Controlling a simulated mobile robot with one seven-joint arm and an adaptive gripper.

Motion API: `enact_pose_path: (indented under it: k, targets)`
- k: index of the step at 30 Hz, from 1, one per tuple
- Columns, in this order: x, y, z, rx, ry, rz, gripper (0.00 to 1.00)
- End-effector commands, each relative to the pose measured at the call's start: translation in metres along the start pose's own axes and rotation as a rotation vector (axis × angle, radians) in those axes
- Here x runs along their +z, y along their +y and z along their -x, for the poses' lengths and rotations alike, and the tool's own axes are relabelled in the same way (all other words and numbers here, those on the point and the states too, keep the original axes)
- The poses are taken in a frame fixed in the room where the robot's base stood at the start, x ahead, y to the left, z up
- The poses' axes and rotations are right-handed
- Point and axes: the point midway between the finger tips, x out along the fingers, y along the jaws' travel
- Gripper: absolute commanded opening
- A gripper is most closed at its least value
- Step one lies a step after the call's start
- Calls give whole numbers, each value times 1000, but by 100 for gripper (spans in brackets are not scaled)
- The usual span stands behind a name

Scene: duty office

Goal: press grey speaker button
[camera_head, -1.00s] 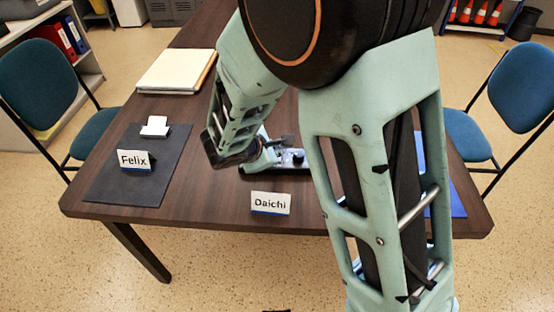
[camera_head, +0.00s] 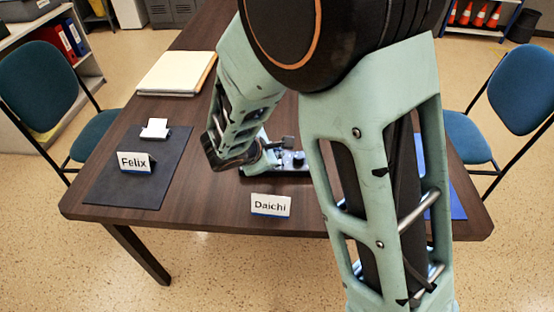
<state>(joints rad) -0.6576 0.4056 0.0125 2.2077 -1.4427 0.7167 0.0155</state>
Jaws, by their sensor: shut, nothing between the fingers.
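A dark, low device (camera_head: 300,171) with a light top and a round black knob lies on the table beyond the Daichi name card. My arm covers its left part and right end. My gripper (camera_head: 286,143) shows only as a small dark grey piece beside my pale green wrist, over the back of the device. It is shut and holds nothing. I cannot pick out a grey speaker button, nor tell whether the fingertips touch the device.
The Daichi card (camera_head: 270,205) stands near the front edge of the brown table (camera_head: 205,215). The Felix card (camera_head: 135,162) and a white item (camera_head: 155,128) are on a dark mat (camera_head: 120,190). A paper stack (camera_head: 177,72) lies behind. Blue chairs flank the table.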

Motion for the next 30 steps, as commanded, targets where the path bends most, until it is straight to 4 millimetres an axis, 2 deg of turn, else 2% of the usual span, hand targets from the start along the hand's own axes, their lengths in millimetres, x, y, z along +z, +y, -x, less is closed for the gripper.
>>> enact_pose_path:
  k: [30]
  targets:
    - [-5, -5, -7, 0, 0, 0, 0]
